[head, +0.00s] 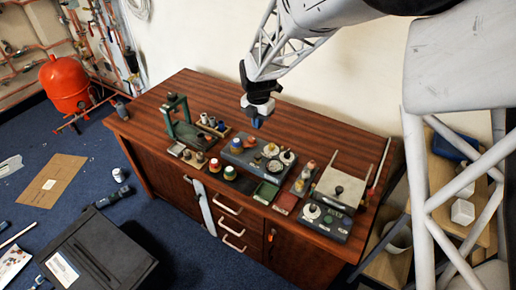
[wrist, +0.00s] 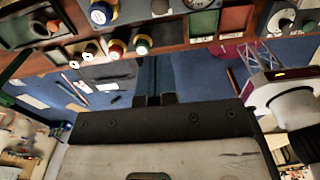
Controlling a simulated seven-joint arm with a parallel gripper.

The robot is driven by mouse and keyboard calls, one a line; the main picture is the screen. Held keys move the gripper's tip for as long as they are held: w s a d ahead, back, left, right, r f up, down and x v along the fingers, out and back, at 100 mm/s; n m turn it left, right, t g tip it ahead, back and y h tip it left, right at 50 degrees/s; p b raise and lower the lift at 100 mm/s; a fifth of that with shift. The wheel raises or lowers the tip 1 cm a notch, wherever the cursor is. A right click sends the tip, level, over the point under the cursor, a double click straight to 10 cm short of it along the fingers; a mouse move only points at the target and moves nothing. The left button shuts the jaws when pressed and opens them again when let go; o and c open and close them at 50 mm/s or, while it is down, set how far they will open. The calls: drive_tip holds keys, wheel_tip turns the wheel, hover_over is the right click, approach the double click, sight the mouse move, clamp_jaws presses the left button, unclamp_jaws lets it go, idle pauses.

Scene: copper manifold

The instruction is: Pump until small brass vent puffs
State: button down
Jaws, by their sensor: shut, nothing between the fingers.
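My gripper (head: 257,122) hangs above the back of the wooden cabinet top, behind the grey control panel (head: 232,153). Its fingers are shut and empty, and in the wrist view the closed fingertips (wrist: 155,99) touch no control. The panel carries a blue-and-yellow capped knob (head: 237,144), several other knobs and a round dial. I cannot tell which part is the pump or the small brass vent. No puff shows.
A green upright frame (head: 180,121) stands left of the panel. A beige plate (head: 338,190) and a grey box with a pale knob (head: 312,212) are at the right. Small trays line the front edge. Bare wood (head: 205,92) lies behind.

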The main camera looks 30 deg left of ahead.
sight(258, 156)
drive_tip(key=shift+f, duration=0.1)
wheel_tip(258, 156, down, 14)
drive_tip(key=shift+r, duration=0.1)
idle(0.7)
drive_tip(key=shift+f, duration=1.1)
drive_tip(key=shift+s+d+f, duration=0.15)
idle(0.3)
wheel_tip(258, 156, up, 15)
drive_tip(key=shift+f, duration=0.2)
idle(0.6)
